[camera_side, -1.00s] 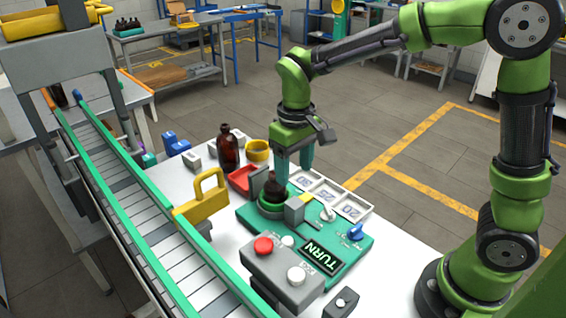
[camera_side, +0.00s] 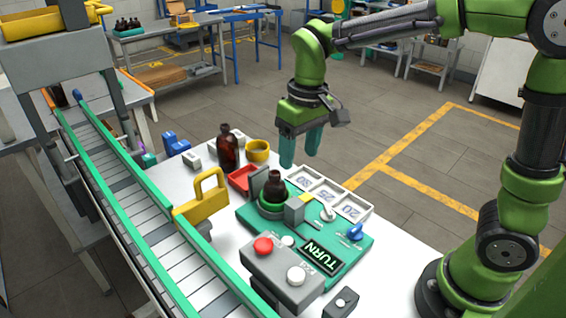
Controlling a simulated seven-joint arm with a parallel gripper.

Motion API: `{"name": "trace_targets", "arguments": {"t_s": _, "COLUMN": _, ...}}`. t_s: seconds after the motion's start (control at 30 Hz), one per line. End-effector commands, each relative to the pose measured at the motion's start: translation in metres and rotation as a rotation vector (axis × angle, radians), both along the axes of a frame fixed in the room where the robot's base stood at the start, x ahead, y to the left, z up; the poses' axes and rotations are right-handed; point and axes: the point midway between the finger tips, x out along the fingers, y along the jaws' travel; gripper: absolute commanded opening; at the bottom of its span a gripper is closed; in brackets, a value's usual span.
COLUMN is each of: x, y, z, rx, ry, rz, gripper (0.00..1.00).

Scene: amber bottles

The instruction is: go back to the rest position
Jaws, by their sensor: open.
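My gripper (camera_side: 301,150) hangs above the back of the white table, with its two teal fingers apart and nothing between them. It is clear of everything below it. An amber bottle (camera_side: 275,187) stands upright in the round green holder of the teal fixture (camera_side: 252,228), below and left of my fingers. A second amber bottle (camera_side: 228,150) stands upright farther back on the table, left of my gripper.
A control box (camera_side: 268,270) with red and white buttons stands at the front. A green-railed conveyor (camera_side: 160,255) runs along the left. Open floor lies right of my gripper.

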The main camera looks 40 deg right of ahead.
Motion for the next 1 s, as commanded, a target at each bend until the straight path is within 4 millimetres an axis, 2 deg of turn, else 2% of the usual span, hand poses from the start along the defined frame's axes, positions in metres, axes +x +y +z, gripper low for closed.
{"name": "trace_targets", "arguments": {"t_s": 0.3, "x": -0.076, "y": -0.029, "z": 0.022, "rx": 0.162, "ry": -0.279, "rz": -0.178, "gripper": 0.62}}
{"name": "trace_targets", "arguments": {"t_s": 0.5, "x": -0.113, "y": -0.044, "z": 0.027, "rx": 0.227, "ry": -0.436, "rz": -0.277, "gripper": 0.62}}
{"name": "trace_targets", "arguments": {"t_s": 0.67, "x": -0.126, "y": -0.05, "z": 0.033, "rx": 0.24, "ry": -0.5, "rz": -0.307, "gripper": 0.62}}
{"name": "trace_targets", "arguments": {"t_s": 1.0, "x": -0.127, "y": -0.053, "z": 0.039, "rx": 0.239, "ry": -0.523, "rz": -0.314, "gripper": 0.62}}
